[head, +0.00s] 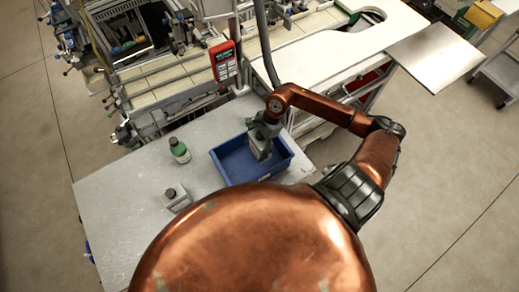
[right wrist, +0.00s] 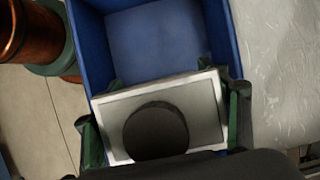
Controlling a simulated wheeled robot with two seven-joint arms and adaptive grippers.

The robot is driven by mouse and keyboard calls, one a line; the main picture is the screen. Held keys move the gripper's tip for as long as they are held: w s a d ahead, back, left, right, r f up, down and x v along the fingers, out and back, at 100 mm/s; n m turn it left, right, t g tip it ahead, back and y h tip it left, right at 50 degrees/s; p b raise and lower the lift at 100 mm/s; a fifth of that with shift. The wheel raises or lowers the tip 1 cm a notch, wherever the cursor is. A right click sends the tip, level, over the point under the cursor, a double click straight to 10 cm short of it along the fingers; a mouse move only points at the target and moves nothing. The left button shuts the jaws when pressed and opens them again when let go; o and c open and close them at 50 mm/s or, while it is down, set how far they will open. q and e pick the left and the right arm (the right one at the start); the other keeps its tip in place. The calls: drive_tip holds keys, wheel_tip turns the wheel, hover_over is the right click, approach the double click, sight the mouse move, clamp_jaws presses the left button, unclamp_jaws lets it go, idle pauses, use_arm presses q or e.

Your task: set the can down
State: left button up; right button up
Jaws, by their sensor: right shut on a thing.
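My right gripper (head: 261,142) is shut on a grey rectangular can (head: 260,153) inside the outline of the blue bin (head: 225,174). In the right wrist view, the can's pale-rimmed top (right wrist: 206,106) and round black cap (right wrist: 155,131) sit between the green-edged fingers of the right gripper (right wrist: 165,125). The bin (right wrist: 85,45) lies behind and below the can there. The can's underside is hidden, so I cannot tell whether it touches the bin floor. My left gripper does not show.
A second grey can with a dark cap (head: 175,196) and a green bottle (head: 179,151) stand on the grey table (head: 115,195), left of the bin. A red handheld device (head: 224,62) is mounted behind the table. The bin's visible floor looks otherwise empty.

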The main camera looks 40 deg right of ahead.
drive_tip(key=shift+s+d+f, duration=0.3)
drive_tip(key=shift+d, duration=0.05)
drive_tip(key=shift+d+f, duration=0.2)
drive_tip(key=f+p, duration=0.1)
drive_tip(key=f, duration=0.2)
drive_tip(key=shift+d+f+p, duration=0.35)
drive_tip(key=shift+p, duration=0.05)
drive_tip(key=shift+f, duration=0.4)
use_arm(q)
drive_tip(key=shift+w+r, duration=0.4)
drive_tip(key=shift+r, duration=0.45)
use_arm(e)
drive_tip(key=o, duration=1.5)
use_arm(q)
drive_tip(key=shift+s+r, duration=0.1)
